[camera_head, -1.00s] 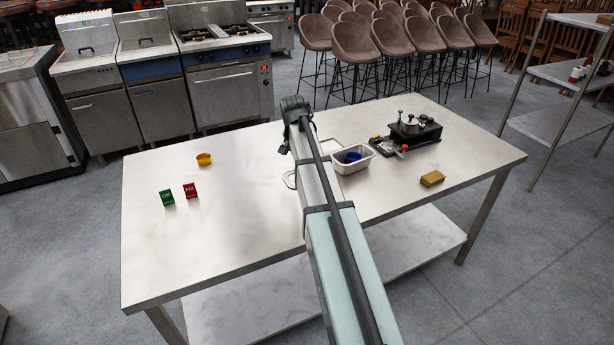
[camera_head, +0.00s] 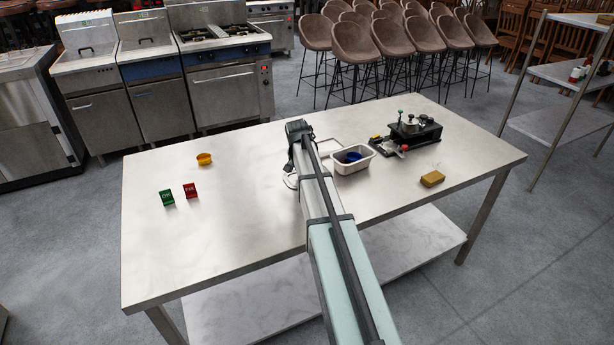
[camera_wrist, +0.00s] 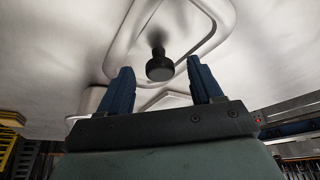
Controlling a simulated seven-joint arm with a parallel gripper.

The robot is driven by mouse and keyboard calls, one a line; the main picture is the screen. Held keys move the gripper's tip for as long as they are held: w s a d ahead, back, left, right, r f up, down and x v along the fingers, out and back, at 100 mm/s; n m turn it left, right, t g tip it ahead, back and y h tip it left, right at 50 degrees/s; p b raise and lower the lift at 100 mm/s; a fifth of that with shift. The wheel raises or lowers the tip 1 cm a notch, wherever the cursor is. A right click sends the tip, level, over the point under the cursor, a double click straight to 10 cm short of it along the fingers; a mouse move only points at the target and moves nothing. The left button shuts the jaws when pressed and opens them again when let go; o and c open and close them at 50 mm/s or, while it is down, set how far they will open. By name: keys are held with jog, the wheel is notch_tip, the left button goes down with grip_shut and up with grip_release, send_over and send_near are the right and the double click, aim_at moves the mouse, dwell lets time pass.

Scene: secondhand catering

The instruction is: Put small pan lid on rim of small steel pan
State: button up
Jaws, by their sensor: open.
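The small pan lid (camera_wrist: 205,22) is pale metal with a rounded-corner outline and an upright black knob (camera_wrist: 160,68). In the head view, my arm covers its middle; pale outlined edges show on both sides. My gripper (camera_wrist: 160,70) is open, its two blue fingers apart with the knob between them in the wrist picture. I cannot tell whether they touch it. The small steel pan (camera_head: 352,168) is an open rectangular container just right of my arm, with something blue (camera_head: 352,157) inside.
The table's front left (camera_head: 220,240) is clear.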

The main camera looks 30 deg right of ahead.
jog(key=shift+w+d+f, duration=0.15)
jog(key=shift+f, duration=0.4)
grip_shut()
